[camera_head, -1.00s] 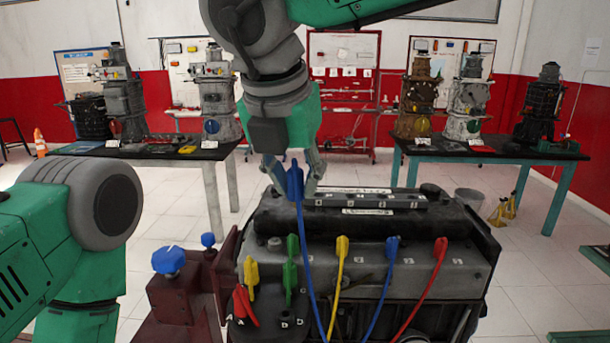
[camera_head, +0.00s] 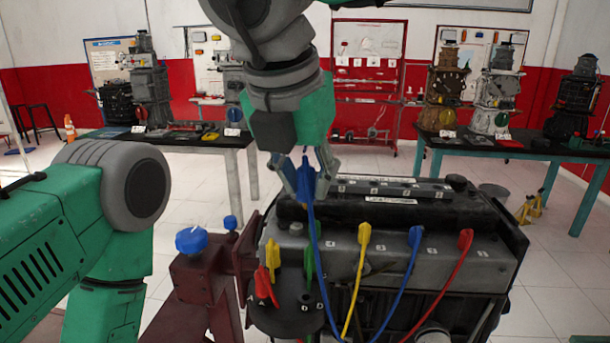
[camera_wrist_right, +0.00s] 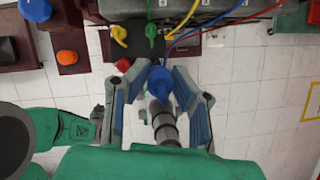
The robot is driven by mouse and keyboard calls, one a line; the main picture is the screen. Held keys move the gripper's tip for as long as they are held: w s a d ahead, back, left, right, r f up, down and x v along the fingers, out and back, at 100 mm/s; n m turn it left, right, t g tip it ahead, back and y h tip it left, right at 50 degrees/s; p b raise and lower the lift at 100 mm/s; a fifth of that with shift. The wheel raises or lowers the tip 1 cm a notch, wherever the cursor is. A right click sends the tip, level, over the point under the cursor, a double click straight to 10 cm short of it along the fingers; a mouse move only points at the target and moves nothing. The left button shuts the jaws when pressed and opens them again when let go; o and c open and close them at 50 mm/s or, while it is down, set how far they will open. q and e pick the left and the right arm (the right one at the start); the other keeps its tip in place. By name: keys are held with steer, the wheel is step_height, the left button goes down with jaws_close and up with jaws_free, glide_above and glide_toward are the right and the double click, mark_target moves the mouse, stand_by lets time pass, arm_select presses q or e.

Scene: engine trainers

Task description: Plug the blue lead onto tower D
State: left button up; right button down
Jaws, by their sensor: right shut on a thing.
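My right gripper (camera_head: 307,182) is shut on the blue boot (camera_head: 306,181) of the blue lead. It holds the boot in the air above the distributor cap (camera_head: 290,318), in front of the black engine cover. The blue boot also shows between the fingers in the right wrist view (camera_wrist_right: 160,86). The blue lead (camera_head: 320,265) hangs down from it past the cap. A yellow boot (camera_head: 272,254), a red boot (camera_head: 263,284) and a green boot (camera_head: 309,264) stand on the cap.
The engine (camera_head: 440,265) carries yellow, blue and red plugs along its top. A dark red stand with a blue knob (camera_head: 191,240) is left of the cap. Tables with machines stand behind. My left arm fills the left side.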

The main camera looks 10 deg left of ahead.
step_height(320, 180, down, 9)
steer(key=b, duration=0.5)
steer(key=shift+f, duration=0.15)
stand_by(0.6)
steer(key=shift+w, duration=0.1)
stand_by(0.4)
steer(key=shift+f, duration=0.15)
stand_by(0.4)
steer(key=shift+f+b, duration=1.45)
steer(key=shift+f, duration=1.25)
steer(key=shift+r+p, duration=0.15)
steer(key=shift+p, duration=0.15)
